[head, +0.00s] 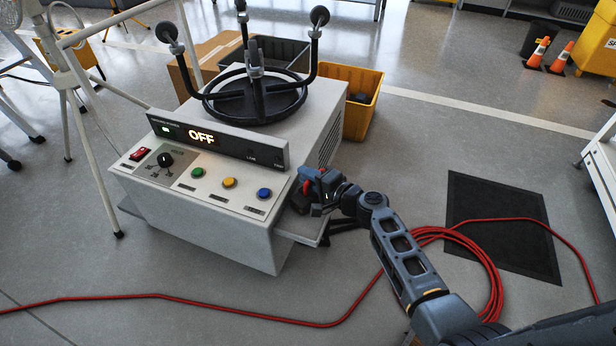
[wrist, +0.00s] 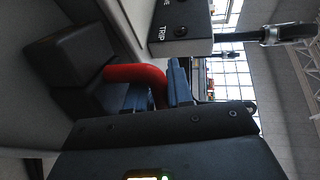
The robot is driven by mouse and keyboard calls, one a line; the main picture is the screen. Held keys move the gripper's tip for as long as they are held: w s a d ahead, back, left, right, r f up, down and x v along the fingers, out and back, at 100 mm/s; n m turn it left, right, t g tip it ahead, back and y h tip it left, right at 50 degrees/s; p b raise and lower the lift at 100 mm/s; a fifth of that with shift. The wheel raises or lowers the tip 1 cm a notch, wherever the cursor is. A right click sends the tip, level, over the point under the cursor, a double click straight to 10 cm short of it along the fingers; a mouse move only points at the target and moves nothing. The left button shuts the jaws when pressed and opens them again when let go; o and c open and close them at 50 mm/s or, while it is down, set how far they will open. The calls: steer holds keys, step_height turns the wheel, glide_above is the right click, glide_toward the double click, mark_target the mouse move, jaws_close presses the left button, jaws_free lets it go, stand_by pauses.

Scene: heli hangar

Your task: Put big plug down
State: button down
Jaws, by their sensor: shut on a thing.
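The big plug appears as a dark block with a red handle, (head: 299,200) beside the right front corner of the white control unit (head: 235,215) in the head view. In the wrist view the plug's dark body (wrist: 68,62) is at upper left, with the curved red handle running to my fingers. My gripper (head: 313,184) is shut on the red handle; its blue fingers (wrist: 160,88) show on the handle in the wrist view. A small pale side ledge (head: 302,232) is just below the plug. I cannot tell whether the plug touches it or the unit.
The unit carries a black ring stand (head: 255,103) and a panel reading OFF (head: 202,136). A yellow bin (head: 361,100) stands behind. A red cable (head: 490,285) lies coiled and stretched across the floor. A dark floor mat (head: 500,225) lies right; nearby floor is mostly open.

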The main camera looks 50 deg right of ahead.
steer(key=shift+f, duration=0.15)
steer(key=c, duration=1)
jaws_free()
steer(key=shift+s+r, duration=0.1)
steer(key=shift+r, duration=0.15)
steer(key=s+r+p, duration=0.2)
steer(key=s, duration=0.9)
steer(key=shift+s+a, duration=0.3)
